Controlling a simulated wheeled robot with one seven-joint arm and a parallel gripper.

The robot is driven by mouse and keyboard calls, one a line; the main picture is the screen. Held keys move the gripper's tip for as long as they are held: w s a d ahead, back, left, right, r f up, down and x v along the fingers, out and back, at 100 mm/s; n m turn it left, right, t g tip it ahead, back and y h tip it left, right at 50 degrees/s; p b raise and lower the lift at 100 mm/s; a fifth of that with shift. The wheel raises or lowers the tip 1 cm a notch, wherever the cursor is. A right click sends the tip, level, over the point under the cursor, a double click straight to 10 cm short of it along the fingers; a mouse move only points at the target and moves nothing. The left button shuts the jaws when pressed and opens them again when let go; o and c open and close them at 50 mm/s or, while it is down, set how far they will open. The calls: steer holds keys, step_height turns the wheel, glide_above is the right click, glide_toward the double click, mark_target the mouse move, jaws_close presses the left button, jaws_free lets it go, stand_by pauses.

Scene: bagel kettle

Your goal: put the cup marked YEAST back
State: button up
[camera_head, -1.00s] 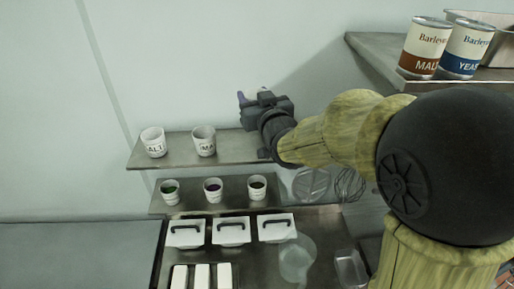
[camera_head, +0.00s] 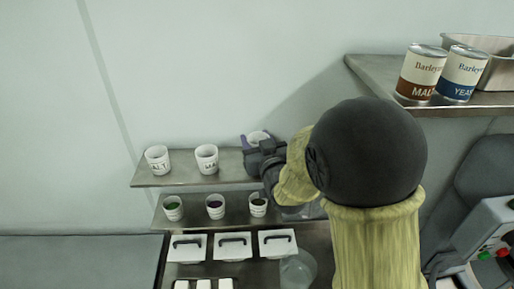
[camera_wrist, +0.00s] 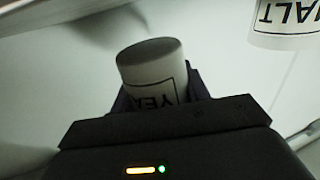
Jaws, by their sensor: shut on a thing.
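The white cup marked YEAST (camera_wrist: 152,75) is between the fingers of my gripper (camera_wrist: 155,100) in the wrist view, with its label partly hidden by the gripper. In the head view my gripper (camera_head: 256,148) is shut on the YEAST cup (camera_head: 258,135) at the right part of the upper wall shelf (camera_head: 180,176). Only the cup's top shows there. I cannot tell whether its base touches the shelf. Two other white cups stand on that shelf to the left: a MALT cup (camera_head: 157,160) and another lettered cup (camera_head: 206,159).
A lower shelf (camera_head: 190,215) holds small cups with dark contents (camera_head: 215,206). Below are white lidded boxes (camera_head: 233,246) and a clear round container (camera_head: 298,270). MALT (camera_head: 421,74) and YEAST (camera_head: 462,75) cans stand on a high shelf at right.

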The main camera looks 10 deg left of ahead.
steer(key=shift+f+p, duration=0.45)
steer(key=shift+f, duration=1.05)
steer(key=shift+f, duration=0.15)
steer(key=o, duration=1)
steer(key=shift+c, duration=0.2)
